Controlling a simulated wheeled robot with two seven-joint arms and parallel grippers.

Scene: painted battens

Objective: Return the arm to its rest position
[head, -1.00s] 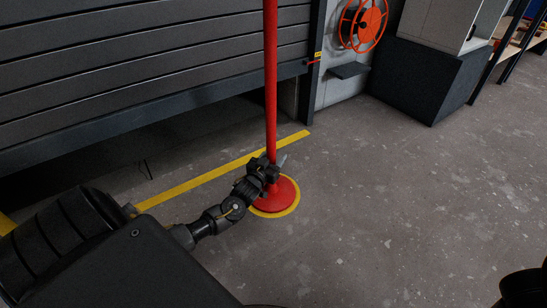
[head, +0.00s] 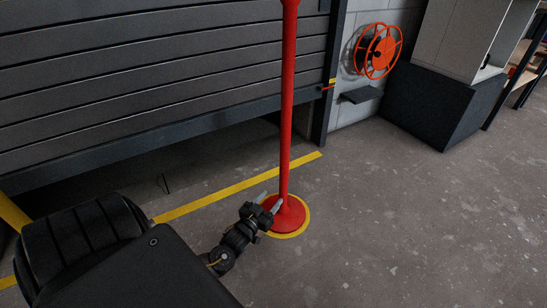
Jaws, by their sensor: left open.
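My left arm comes in from the lower left. Its gripper (head: 271,201) is open, with two pale fingertips apart and nothing visible between them. In the picture it sits just left of the red post (head: 286,110) and overlaps the left edge of the post's round red base (head: 291,218). I cannot tell whether it touches the post or how far in front of it the gripper is. The post stands upright. My right gripper is not in view.
A grey slatted shutter (head: 150,70) is partly raised behind the post. A yellow floor line (head: 240,186) runs before it. An orange reel (head: 379,52) hangs on the wall above a small dark shelf (head: 361,94). A dark cabinet (head: 430,105) stands right. The floor at right is clear.

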